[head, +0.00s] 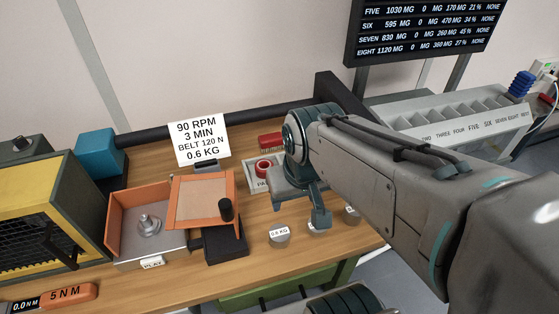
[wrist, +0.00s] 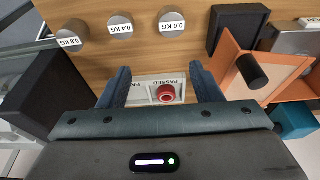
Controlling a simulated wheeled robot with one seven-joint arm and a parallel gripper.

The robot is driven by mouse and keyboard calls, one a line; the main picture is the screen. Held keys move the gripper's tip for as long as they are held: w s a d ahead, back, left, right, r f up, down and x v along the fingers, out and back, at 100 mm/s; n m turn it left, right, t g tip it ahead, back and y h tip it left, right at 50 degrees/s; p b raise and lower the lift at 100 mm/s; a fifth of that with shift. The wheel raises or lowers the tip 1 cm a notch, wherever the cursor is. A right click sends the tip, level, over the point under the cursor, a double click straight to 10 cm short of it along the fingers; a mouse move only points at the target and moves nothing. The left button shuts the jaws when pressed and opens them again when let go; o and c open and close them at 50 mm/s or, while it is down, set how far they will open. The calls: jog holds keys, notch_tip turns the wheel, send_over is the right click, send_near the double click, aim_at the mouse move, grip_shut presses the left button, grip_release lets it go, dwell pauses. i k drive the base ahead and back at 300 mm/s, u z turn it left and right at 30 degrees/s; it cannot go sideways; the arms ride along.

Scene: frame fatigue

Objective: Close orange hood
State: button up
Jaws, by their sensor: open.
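The orange hood (head: 201,198) is a framed panel with a clear-looking window and a black knob (head: 225,209). It stands open and tilted at the right side of an orange-walled box (head: 122,222) holding a metal fitting. In the wrist view the hood (wrist: 232,62) and its black knob (wrist: 251,71) are at the right. My gripper (wrist: 159,72) is open and empty, its fingers pointing down at the bench. It is to the right of the hood in the head view, apart from it. The arm hides part of the bench.
A red ring in a tray marked PASSED (wrist: 165,93) lies beneath my gripper. Labelled weights (head: 279,237) stand along the front of the bench. A black block (head: 226,248) is beside the hood. A yellow-framed cage (head: 40,215) is at left, and a sign (head: 198,140) stands behind.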

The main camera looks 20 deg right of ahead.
aim_at(222, 182)
jog(key=u, duration=0.45)
jog(key=k, duration=1.3)
jog(key=u, duration=0.6)
jog(key=i, duration=1.2)
jog(key=z, duration=0.5)
